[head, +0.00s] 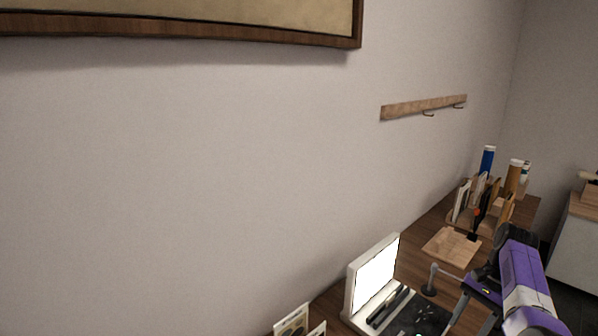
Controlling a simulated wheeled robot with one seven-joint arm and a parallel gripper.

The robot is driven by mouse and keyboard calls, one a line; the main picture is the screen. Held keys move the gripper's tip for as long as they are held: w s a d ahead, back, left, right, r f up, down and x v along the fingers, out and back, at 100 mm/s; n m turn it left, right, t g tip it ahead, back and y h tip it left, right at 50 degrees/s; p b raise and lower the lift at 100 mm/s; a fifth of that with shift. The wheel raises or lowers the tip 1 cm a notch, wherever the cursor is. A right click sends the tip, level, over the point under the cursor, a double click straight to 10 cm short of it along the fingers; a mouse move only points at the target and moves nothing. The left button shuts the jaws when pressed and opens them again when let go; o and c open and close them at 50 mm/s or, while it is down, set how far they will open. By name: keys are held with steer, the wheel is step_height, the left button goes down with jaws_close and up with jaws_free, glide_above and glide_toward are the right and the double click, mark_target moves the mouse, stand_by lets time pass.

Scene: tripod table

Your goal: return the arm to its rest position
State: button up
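A purple and white body with dark joints, which looks like my arm, stands at the lower right in the head view, over the right edge of the wooden table (420,228). Its dark end part (494,264) is near the table's right side. I see nothing held.
A white bright-screened device (374,279) stands at the table's front, beside a dark mat (424,314). A small post (430,281), a wooden board (452,247) and a rack with several upright pieces and bottles (487,163) stand farther back. The wall carries a hook rail (423,107).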

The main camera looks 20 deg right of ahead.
steer(key=w+d+n+t+h, duration=0.2)
steer(key=w+d+t+h, duration=0.5)
steer(key=d, duration=0.4)
steer(key=s+a+r+n+t+h, duration=0.1)
steer(key=s+a+n+t, duration=0.25)
steer(key=a, duration=0.65)
steer(key=s+a+n+t+h, duration=0.2)
steer(key=s+a, duration=0.2)
steer(key=a, duration=0.6)
steer(key=s+a+r+n+t+h, duration=0.1)
steer(key=s+a+n+t, duration=0.2)
steer(key=a, duration=0.7)
steer(key=s+a+r+n+t+y, duration=0.15)
steer(key=s+a+r, duration=0.25)
steer(key=s+a, duration=0.5)
steer(key=s+a+r+n+y, duration=0.3)
steer(key=s+a+r, duration=0.2)
steer(key=s+a, duration=0.4)
steer(key=s+a+f+n+g+y, duration=0.1)
steer(key=s+a, duration=0.3)
steer(key=s, duration=0.4)
steer(key=shift+s+f+g+y, duration=0.35)
steer(key=shift+f+g+y, duration=0.2)
steer(key=shift+y, duration=0.3)
